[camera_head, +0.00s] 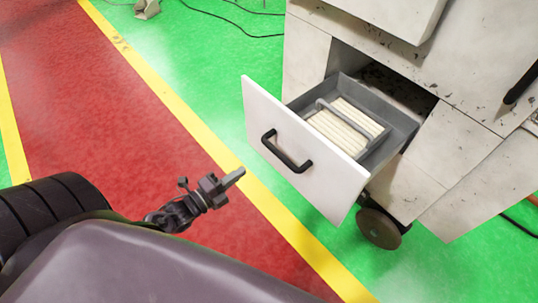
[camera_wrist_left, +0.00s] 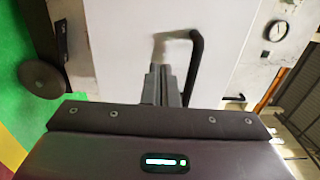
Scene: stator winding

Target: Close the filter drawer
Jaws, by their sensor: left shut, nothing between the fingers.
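The filter drawer (camera_head: 262,122) stands pulled out of the white machine in the head view, with a white front panel and a black bar handle (camera_head: 285,152). A pale ribbed filter (camera_head: 345,125) lies in its grey tray. My left gripper (camera_head: 234,178) is shut and empty, in front of the drawer and apart from it in the head view. In the left wrist view its shut fingers (camera_wrist_left: 162,72) point at the white drawer front (camera_wrist_left: 120,50), close to the black handle (camera_wrist_left: 194,60). Whether they touch the panel cannot be told. My right gripper is not in view.
The white machine cabinet (camera_head: 440,150) stands on wheels, one dark wheel (camera_head: 379,228) showing below the drawer. A yellow line (camera_head: 215,150) separates red and green floor. Cables (camera_head: 235,22) lie on the green floor at the back. The red floor at left is clear.

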